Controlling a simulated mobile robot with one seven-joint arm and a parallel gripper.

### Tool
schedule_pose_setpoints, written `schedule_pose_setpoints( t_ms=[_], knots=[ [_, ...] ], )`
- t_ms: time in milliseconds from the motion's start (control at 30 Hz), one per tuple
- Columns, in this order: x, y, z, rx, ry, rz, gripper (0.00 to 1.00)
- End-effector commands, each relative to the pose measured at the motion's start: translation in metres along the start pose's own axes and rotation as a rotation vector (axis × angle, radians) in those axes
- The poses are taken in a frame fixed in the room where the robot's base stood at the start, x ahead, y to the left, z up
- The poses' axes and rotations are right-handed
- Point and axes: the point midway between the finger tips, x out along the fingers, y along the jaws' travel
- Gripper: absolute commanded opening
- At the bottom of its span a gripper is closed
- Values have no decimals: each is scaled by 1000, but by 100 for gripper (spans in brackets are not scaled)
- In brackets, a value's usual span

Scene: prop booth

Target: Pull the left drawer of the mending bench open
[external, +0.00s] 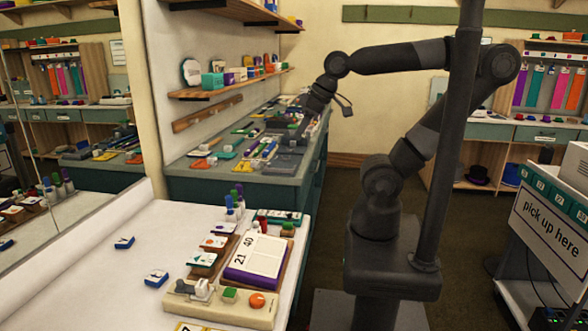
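A dark green bench (240,190) with a grey top stands along the wall at the middle left. Its front faces right, toward my base, and is seen at a steep angle. I cannot make out its separate drawers or handles, so I cannot tell how the left drawer stands. No label shows which bench is the mending bench. My gripper (303,132) points down at the right part of this bench, near its front edge. It is small and dark against the dark bench. I cannot tell whether its fingers are open, or whether it touches anything.
Tools and small coloured items cover the bench top. A white table (110,240) with a calendar block (262,256) and bottles is in front. Another bench with drawers (545,134) stands at the back right. A cart (545,215) reading "pick up here" is at right. Dark floor lies between.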

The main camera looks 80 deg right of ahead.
Motion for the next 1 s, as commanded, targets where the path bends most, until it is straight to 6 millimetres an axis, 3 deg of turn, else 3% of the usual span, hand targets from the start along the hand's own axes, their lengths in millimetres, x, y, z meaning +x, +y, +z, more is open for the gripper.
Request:
schedule_pose_setpoints(
  t_ms=[300,600,633,867,1000],
  knots=[
    [-128,0,-70,0,8,0,34],
    [-216,0,-116,0,5,0,34],
    [-221,1,-120,6,0,-1,34],
    [-201,22,-149,174,-51,-53,34],
    [-190,44,-171,296,-72,-98,34]
  ],
)
